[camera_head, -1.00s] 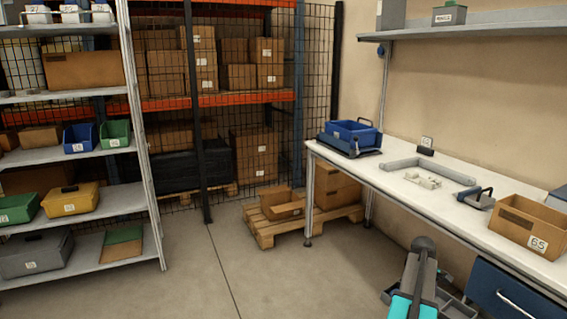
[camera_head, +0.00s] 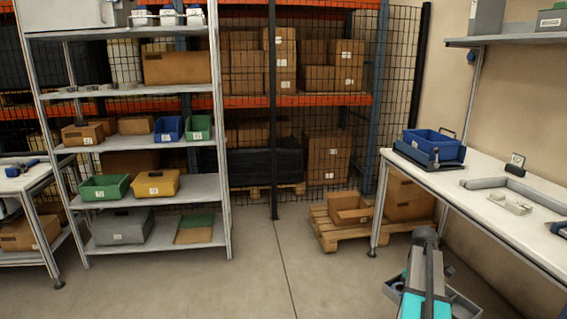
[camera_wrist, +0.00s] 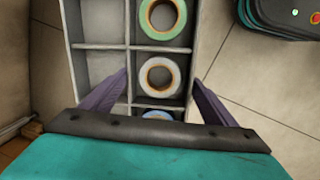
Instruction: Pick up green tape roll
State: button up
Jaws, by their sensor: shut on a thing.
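A grey divided tray (camera_wrist: 99,47) fills the upper middle of the wrist view. A green-edged tape roll (camera_wrist: 163,35) lies in its right column, cut by the top edge of the picture. A pale blue-grey roll (camera_wrist: 160,93) lies in the cell below it. A blue roll (camera_wrist: 158,113) is mostly hidden behind my gripper's body. My gripper (camera_wrist: 160,77) is shut on the tray, its fingers spread to either side of the right column; the contact is not clear. The tray also shows in the head view (camera_head: 462,308), at bottom right beside my arm.
A white workbench (camera_head: 480,200) with a blue bin (camera_head: 432,145) stands on the right. A pallet (camera_head: 328,235) with boxes is behind it. Shelves (camera_head: 150,190) with bins stand on the left. The middle floor (camera_head: 255,275) is clear.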

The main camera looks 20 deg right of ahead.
jog(key=shift+n, duration=0.7)
jog(key=w+a+r, duration=0.1)
jog(key=w+a, duration=0.2)
jog(key=a, duration=0.1)
jog(key=w+a+r, duration=0.1)
jog(key=w+a, duration=0.2)
jog(key=w+a+r+p, duration=0.1)
jog(key=w+a+r, duration=0.1)
jog(key=w+a, duration=0.1)
jog(key=shift+w+a+r, duration=0.1)
jog(key=shift+a, duration=0.7)
jog(key=w+a+r+n+p, duration=0.1)
jog(key=w+a+r, duration=0.2)
jog(key=a, duration=1)
jog(key=w+a+r+n+p, duration=0.1)
jog(key=w+a+r, duration=0.2)
jog(key=a, duration=1)
jog(key=w+a+r+n+p, duration=0.1)
jog(key=a+r, duration=0.4)
jog(key=a, duration=0.8)
jog(key=shift+w+a+r+n+t+h, duration=0.15)
jog(key=shift+w+a+n+t, duration=0.1)
jog(key=shift+w, duration=0.35)
jog(key=shift+w+a+n+t+h, duration=0.15)
jog(key=shift+w+n, duration=0.1)
jog(key=shift+w, duration=0.3)
jog(key=shift+d, duration=0.1)
